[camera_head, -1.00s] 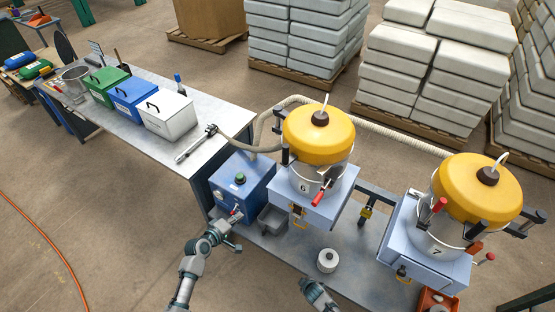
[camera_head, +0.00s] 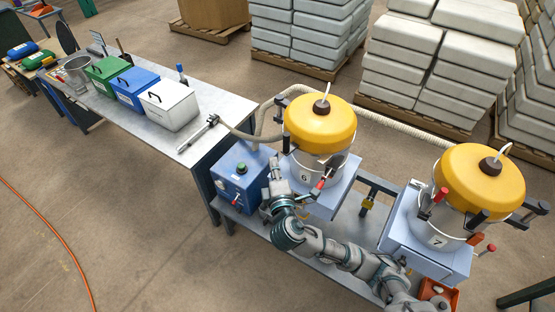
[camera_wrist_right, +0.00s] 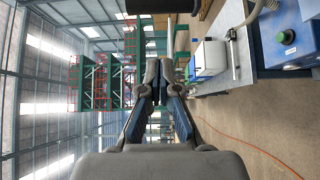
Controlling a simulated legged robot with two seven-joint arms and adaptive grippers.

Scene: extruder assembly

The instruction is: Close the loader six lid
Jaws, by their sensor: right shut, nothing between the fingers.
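Loader six (camera_head: 316,165) is a silver drum labelled 6 with a yellow lid (camera_head: 319,120) resting on top. A red-handled lever (camera_head: 319,183) is on its front, and a black clamp (camera_head: 285,140) stands at its left side near the rim. My right gripper (camera_head: 274,163) is upright just left of the drum, below the lid, beside the clamp; I cannot tell whether it touches anything. In the right wrist view its fingers (camera_wrist_right: 159,66) are together and empty. My left gripper is out of view.
Loader seven (camera_head: 436,236), also yellow-lidded, stands to the right. A blue box with a green button (camera_head: 238,178) is left of my right gripper. A hose (camera_head: 262,125) runs behind loader six. Green, blue and white bins (camera_head: 168,106) stand on the long table.

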